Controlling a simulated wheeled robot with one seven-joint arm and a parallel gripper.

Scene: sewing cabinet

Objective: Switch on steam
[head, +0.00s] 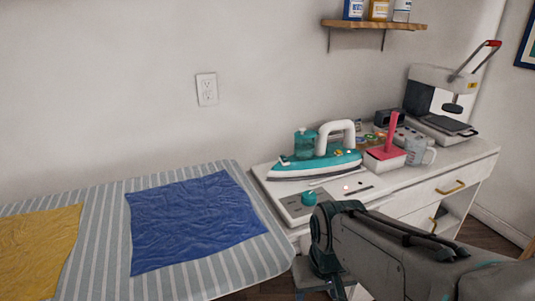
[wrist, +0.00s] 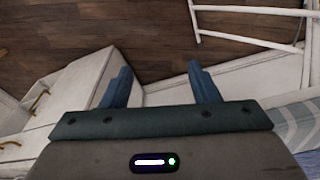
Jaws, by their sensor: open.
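A teal and white steam iron (head: 340,163) rests on a grey-white base (head: 285,203) at the left end of the white cabinet top. A teal knob (head: 309,198) stands on the front part of this base. To its right are a small light (head: 346,187) and a dark slot (head: 359,191). I cannot read any markings there. My gripper (head: 322,288) hangs low in front of the cabinet, below the knob and apart from it. In the wrist view, my gripper (wrist: 162,88) is open and empty, with its two blue-grey fingers pointing toward the floor.
A striped ironing board (head: 110,250) with blue (head: 195,220) and yellow cloths (head: 40,245) lies left of the cabinet. A pink-handled thing (head: 388,145), a jug (head: 418,150) and a heat press (head: 440,95) stand farther right. A white metal frame (wrist: 245,40) crosses the wrist view.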

